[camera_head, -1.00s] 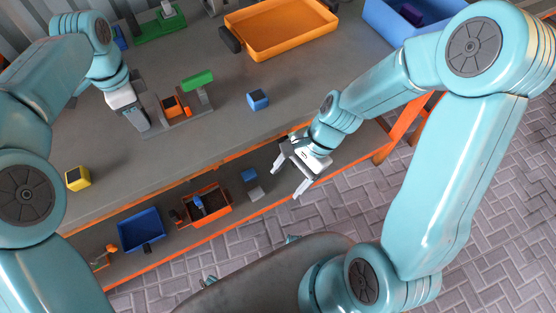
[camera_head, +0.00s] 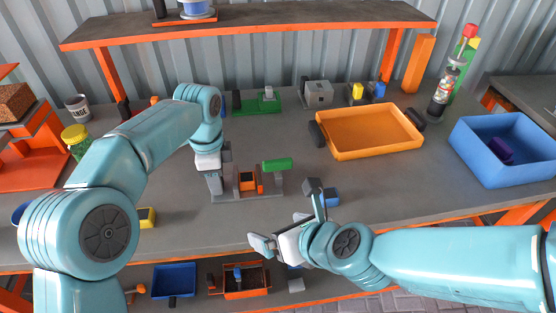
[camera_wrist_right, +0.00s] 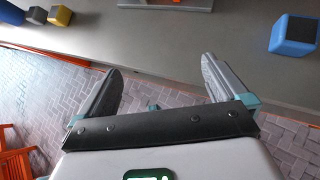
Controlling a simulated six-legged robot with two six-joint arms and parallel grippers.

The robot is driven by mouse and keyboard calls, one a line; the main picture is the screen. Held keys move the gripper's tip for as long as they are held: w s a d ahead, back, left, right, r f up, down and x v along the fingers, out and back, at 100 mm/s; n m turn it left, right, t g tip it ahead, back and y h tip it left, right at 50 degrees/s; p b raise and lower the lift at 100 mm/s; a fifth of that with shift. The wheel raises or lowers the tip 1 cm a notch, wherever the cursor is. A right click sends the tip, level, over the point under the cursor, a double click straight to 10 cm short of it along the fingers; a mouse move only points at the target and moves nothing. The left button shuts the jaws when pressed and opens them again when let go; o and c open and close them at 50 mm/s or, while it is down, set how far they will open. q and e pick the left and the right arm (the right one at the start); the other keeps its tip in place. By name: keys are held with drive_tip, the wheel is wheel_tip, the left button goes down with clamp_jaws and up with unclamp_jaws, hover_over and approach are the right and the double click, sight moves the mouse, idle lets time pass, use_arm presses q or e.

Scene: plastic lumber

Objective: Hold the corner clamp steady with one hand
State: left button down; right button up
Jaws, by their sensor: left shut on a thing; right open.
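The corner clamp (camera_head: 268,190) sits on the grey workbench in the head view. It has a grey base, an orange block (camera_head: 248,182) in the middle and a green handle (camera_head: 277,164) at its right. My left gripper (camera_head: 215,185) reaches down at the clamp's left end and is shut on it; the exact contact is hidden. My right gripper (camera_head: 288,218) is open and empty near the bench's front edge, to the right of and nearer than the clamp. Its two spread fingers also show in the right wrist view (camera_wrist_right: 160,75), with nothing between them.
A blue block (camera_head: 332,197) lies close behind my right gripper; a blue block also shows in the right wrist view (camera_wrist_right: 293,36). A yellow block (camera_head: 147,217) is at the left. An orange tray (camera_head: 375,150) and blue bin (camera_head: 500,172) stand right. A lower shelf holds small bins.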

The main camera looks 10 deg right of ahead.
sight(279, 162)
drive_tip(key=w+d+r+m+t+h, duration=0.2)
drive_tip(key=w+r+m+t+h, duration=0.15)
drive_tip(key=w+r+t, duration=0.2)
drive_tip(key=shift+h, duration=0.35)
drive_tip(key=x, duration=1.2)
drive_tip(key=shift+d+r, duration=0.15)
drive_tip(key=shift+d, duration=0.15)
drive_tip(key=c, duration=1)
